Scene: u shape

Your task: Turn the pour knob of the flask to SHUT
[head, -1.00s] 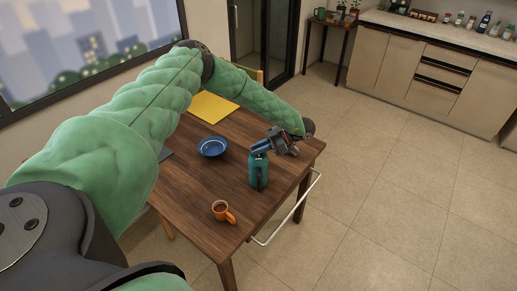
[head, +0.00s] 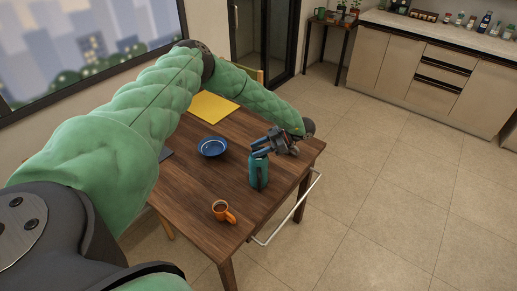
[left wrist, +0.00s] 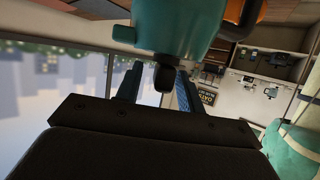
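The teal flask (head: 259,173) stands upright on the wooden table near its right edge. In the left wrist view the flask (left wrist: 165,25) hangs in from the top, with a small dark knob (left wrist: 165,76) at its end. My left gripper (head: 268,142) is at the flask's top, its arm reaching around from the far side. In the left wrist view the left gripper (left wrist: 157,88) is open, with the knob between its fingertips, nearer the right finger. A gap shows on the left side. I cannot read the knob's setting. My right gripper is not in view.
A blue bowl (head: 212,147) and a yellow sheet (head: 209,107) lie further back on the table (head: 190,185). A pale rail (head: 287,208) runs along the table's right side. Open floor lies to the right.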

